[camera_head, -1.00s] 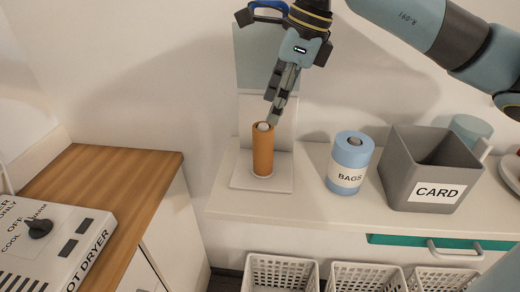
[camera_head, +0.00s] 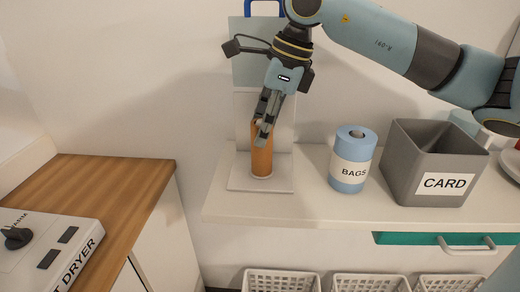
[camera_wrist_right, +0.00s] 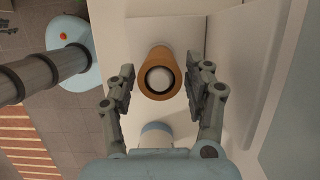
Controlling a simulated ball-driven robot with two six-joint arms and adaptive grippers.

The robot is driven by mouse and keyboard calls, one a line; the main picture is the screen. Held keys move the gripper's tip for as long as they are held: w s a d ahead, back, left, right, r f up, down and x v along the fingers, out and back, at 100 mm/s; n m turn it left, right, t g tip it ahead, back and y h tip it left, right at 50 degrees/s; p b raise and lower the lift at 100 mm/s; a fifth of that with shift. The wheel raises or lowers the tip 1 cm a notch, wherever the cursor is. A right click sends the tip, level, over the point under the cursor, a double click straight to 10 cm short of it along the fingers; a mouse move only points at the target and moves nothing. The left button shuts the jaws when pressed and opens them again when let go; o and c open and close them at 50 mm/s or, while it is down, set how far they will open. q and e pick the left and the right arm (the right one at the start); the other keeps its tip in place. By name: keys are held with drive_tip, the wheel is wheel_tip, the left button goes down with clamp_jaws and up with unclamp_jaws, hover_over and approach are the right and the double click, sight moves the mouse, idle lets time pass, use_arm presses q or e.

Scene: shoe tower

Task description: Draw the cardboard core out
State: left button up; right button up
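The orange-brown cardboard core (camera_head: 262,158) stands upright on a white square base (camera_head: 262,184) on the counter. In the right wrist view the core (camera_wrist_right: 150,88) shows from above, with a pale round post end (camera_wrist_right: 159,78) inside its opening. My right gripper (camera_head: 265,132) points down at the core's top. In the right wrist view its two fingers (camera_wrist_right: 158,92) are apart, one on each side of the core, with gaps visible on both sides. My left gripper does not show.
A blue roll labelled BAGS (camera_head: 352,160) and a grey bin labelled CARD (camera_head: 392,168) stand to the right on the counter (camera_head: 315,205). A grey-white dryer panel (camera_head: 50,245) lies on the wooden top (camera_head: 120,185) at left. White baskets (camera_head: 280,281) are below.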

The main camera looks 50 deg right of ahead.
drive_tip(key=c, duration=0.4)
clamp_jaws()
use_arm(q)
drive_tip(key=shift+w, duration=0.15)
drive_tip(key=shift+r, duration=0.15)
use_arm(e)
drive_tip(key=shift+r, duration=0.6)
drive_tip(key=shift+r, duration=0.1)
use_arm(q)
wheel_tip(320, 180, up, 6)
drive_tip(key=p, duration=0.6)
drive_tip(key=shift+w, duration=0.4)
use_arm(e)
wheel_tip(320, 180, up, 12)
drive_tip(key=shift+f, duration=0.2)
